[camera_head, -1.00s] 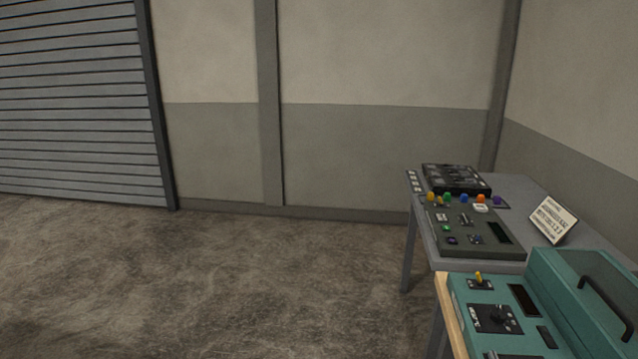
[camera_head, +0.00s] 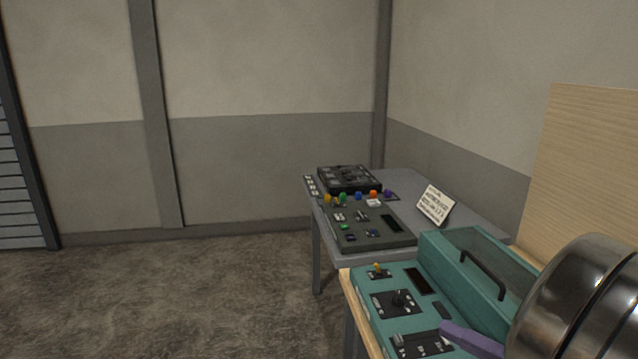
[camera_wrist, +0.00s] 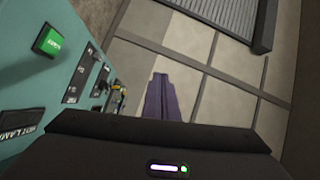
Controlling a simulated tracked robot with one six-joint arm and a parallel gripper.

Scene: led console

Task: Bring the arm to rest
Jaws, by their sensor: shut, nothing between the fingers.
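My gripper (camera_wrist: 161,94) shows in the wrist view as two purple fingers close together, shut with nothing seen between them. It points toward the wall, apart from anything. In the head view a purple part of my gripper (camera_head: 472,341) shows at the lower right, over the near corner of the teal console (camera_head: 490,262). A large shiny metal part of my arm fills the right edge there. Most of my arm is out of view.
The teal console, with a handled cover, stands on a wooden-edged table. A green button (camera_wrist: 48,42) shows on a teal panel in the wrist view. Behind are a grey table with a dark console (camera_head: 368,229), a black device (camera_head: 349,179) and a sign (camera_head: 434,206). The floor at left is clear.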

